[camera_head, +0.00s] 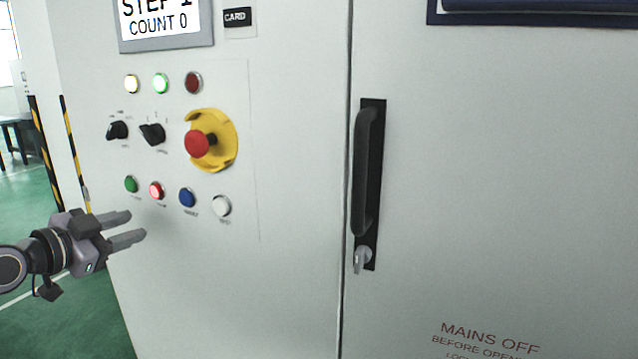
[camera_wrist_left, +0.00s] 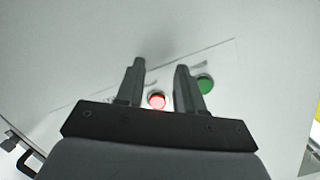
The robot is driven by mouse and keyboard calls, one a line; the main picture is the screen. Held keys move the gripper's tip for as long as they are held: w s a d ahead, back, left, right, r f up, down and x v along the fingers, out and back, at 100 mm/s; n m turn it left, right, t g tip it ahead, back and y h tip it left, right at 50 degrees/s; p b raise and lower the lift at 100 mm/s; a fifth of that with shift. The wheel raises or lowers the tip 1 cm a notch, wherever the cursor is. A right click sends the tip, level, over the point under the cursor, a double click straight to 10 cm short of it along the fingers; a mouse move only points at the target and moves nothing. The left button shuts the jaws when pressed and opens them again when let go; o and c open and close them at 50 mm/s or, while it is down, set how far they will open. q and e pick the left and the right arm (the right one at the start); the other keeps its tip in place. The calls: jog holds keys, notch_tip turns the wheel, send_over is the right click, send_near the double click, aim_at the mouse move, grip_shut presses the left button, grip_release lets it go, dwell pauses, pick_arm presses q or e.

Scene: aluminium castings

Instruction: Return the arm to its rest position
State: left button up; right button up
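My left gripper (camera_head: 137,224) comes in from the left in the head view, in front of the grey cabinet's lower left side. Its two fingers are apart with nothing between them. In the left wrist view the open fingers (camera_wrist_left: 160,66) point toward the cabinet panel. A lit red button (camera_wrist_left: 157,100) shows between them, and a green button (camera_wrist_left: 205,84) shows beside the right finger. In the head view the lit red button (camera_head: 156,190) and green button (camera_head: 131,184) are above and right of the gripper. My right gripper is in neither view.
The cabinet (camera_head: 290,280) fills most of the view. It carries a red emergency stop (camera_head: 198,143) on a yellow surround, rotary switches, lamps, and a display (camera_head: 165,22). A black door handle (camera_head: 364,170) with a key (camera_head: 359,262) stands out. Green floor (camera_head: 60,320) lies left.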

pick_arm(q)
jog(key=s+d+f+n+g+y+p, duration=0.15)
jog(key=s+d+f, duration=0.25)
jog(key=f, duration=0.7)
jog(key=s+d+f+n+g+p, duration=0.15)
jog(key=s+d+f, duration=0.3)
jog(key=f, duration=0.65)
jog(key=s+d+f+n, duration=0.1)
jog(key=s+d+f, duration=0.1)
jog(key=s+f, duration=0.2)
jog(key=s+d+f+n+y+p, duration=0.1)
jog(key=s+f, duration=0.3)
jog(key=s, duration=0.6)
jog(key=s+d+f+n+g, duration=0.1)
jog(key=s+d+f+n, duration=0.2)
jog(key=s, duration=0.4)
jog(key=shift+s+d+f+y+p, duration=0.2)
jog(key=shift+d+f+y+p, duration=0.15)
jog(key=shift+d, duration=0.25)
